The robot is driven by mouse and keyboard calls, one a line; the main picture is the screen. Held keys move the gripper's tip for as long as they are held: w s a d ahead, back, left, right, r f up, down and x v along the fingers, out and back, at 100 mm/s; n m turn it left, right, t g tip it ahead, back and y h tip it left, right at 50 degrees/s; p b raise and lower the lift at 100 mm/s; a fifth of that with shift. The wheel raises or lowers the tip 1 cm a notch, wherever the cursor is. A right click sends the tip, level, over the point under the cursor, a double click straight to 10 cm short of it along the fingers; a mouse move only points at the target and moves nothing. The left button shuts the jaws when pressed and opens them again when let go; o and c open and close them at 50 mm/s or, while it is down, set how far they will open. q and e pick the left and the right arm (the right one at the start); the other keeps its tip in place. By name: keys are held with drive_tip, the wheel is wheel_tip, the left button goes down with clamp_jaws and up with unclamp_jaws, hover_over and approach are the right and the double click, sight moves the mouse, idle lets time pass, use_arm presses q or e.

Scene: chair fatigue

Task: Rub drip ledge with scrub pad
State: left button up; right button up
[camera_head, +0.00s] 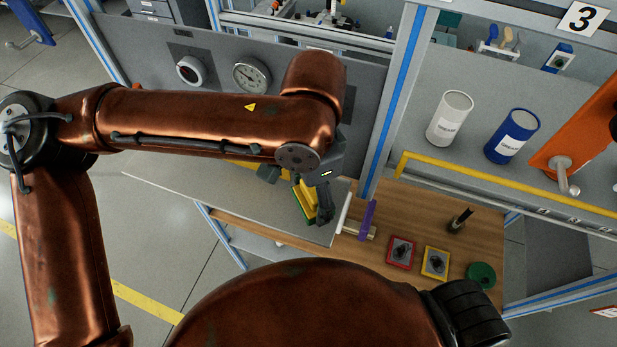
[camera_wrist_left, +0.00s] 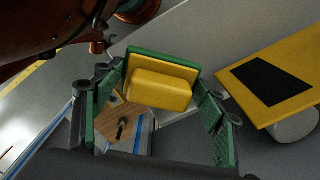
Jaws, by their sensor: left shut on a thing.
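My left gripper (camera_head: 297,194) is shut on the scrub pad (camera_head: 304,201), a yellow block with a green layer. The pad also shows in the left wrist view (camera_wrist_left: 160,88), between the green-lined fingers. In the head view the pad is over the right end of a flat grey ledge (camera_head: 220,200), which looks like the drip ledge. I cannot tell whether the pad touches it. My arm hides part of the ledge's back. My right gripper is not in view.
A wooden bench (camera_head: 400,215) at right holds a purple-and-white tool (camera_head: 366,222), a red tray (camera_head: 389,262), a yellow tray (camera_head: 424,270) and a green disc (camera_head: 481,275). A grey panel with a gauge (camera_head: 251,75) stands behind. A yellow plate (camera_wrist_left: 251,100) with a black patch shows in the wrist view.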

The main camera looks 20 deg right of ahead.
use_arm(q)
drive_tip(key=shift+w+d+r, duration=0.1)
drive_tip(key=shift+w+r, duration=0.1)
drive_tip(key=shift+r, duration=0.55)
drive_tip(key=shift+s+r, duration=0.1)
drive_tip(key=shift+r, duration=0.9)
